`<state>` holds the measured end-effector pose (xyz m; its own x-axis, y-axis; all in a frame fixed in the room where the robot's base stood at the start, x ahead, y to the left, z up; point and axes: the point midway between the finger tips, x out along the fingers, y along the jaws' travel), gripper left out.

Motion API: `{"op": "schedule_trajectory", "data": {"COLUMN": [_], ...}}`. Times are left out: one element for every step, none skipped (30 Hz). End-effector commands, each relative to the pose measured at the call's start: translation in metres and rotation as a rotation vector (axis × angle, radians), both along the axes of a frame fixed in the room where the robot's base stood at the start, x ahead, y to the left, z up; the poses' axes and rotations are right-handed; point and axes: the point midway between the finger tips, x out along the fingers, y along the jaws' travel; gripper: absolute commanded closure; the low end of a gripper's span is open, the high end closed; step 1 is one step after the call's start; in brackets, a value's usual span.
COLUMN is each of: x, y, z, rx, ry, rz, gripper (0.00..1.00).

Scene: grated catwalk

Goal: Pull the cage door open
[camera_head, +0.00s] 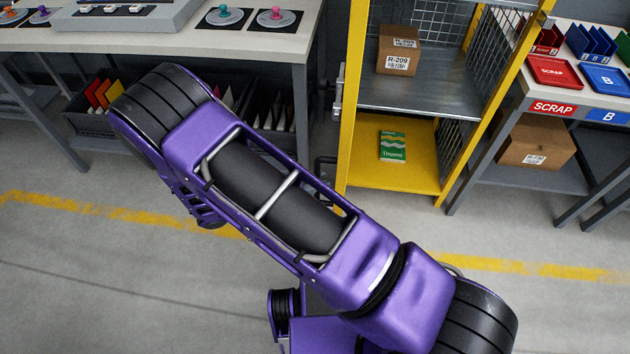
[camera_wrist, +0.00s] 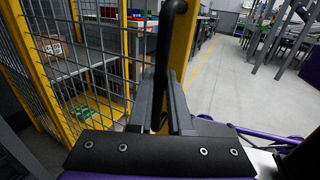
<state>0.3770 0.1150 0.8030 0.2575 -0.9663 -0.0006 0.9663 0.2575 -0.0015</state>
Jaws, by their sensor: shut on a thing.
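The yellow-framed cage (camera_head: 349,120) stands at upper centre right in the head view, and its shelves show with no mesh in front of them. In the wrist view, wire mesh in a yellow frame (camera_wrist: 40,60) fills the left side. A yellow upright (camera_wrist: 183,38) stands near the middle, with an upright black handle bar (camera_wrist: 171,28) in front of it. My gripper (camera_wrist: 167,105) is shut on this bar, one finger on each side. The bar's lower part is hidden between the fingers. My gripper is not visible in the head view. How far the door stands open is unclear.
A cardboard box (camera_head: 398,52) and a green packet (camera_head: 392,146) are inside the cage. A workbench (camera_head: 270,42) stands at left, and a table with red and blue trays (camera_head: 553,72) at right. Grey floor (camera_head: 90,270) with a yellow line is clear in front.

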Motion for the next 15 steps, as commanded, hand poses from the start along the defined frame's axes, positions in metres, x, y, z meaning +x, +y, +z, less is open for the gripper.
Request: {"op": "schedule_trajectory", "data": {"x": [0.0049, 0.0050, 0.0050, 0.0050, 0.0050, 0.0050, 0.0052, 0.0052, 0.0052, 0.0052, 0.0052, 0.0052, 0.0052, 0.0053, 0.0049], "y": [-0.0010, -0.0010, -0.0010, -0.0010, -0.0010, -0.0010, -0.0011, -0.0011, -0.0011, -0.0011, -0.0012, -0.0012, -0.0012, -0.0011, -0.0011], "z": [0.0020, 0.0020, 0.0021, 0.0021, 0.0021, 0.0021, 0.0021, 0.0021, 0.0021, 0.0021, 0.0022, 0.0022, 0.0022, 0.0022, 0.0021], "rx": [-0.001, -0.001, -0.001, -0.001, -0.001, -0.001, -0.001, -0.001, -0.001, -0.001, -0.001, -0.001, -0.001, -0.001, -0.001], "ry": [-0.008, -0.008, -0.008, -0.008, -0.008, -0.008, -0.008, -0.009, -0.009, -0.009, -0.009, -0.009, -0.009, -0.009, -0.008], "rz": [0.005, 0.005, 0.005, 0.005, 0.005, 0.005, 0.005, 0.005, 0.005, 0.005, 0.005, 0.005, 0.005, 0.006, 0.005], "gripper": [1.00, 1.00, 1.00, 1.00, 1.00, 1.00, 1.00, 1.00, 1.00, 1.00, 1.00, 1.00, 0.79, 0.74, 0.67]}}
